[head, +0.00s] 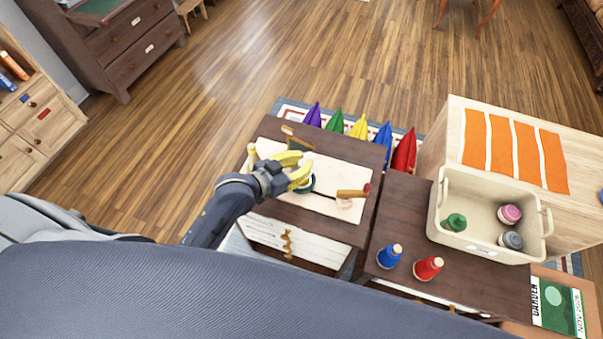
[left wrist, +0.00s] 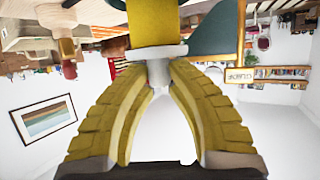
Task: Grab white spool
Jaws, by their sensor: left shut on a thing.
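My left gripper (head: 298,172), with yellow fingers, is over the pale board on the dark table. In the left wrist view the gripper (left wrist: 157,62) is shut on a small whitish thing (left wrist: 157,76), which seems to be the white spool; the fingers hide much of it. In the head view a dark green, round-edged thing with white on it (head: 308,185) shows just beyond the fingers. I cannot tell whether it touches the held thing. My right gripper is not in view.
A cream bin (head: 470,220) holds a green spool (head: 454,222) and pink and grey round things. A blue spool (head: 389,257) and a red spool (head: 428,268) stand left of it. A wooden handle (head: 352,193) lies on the board's right side.

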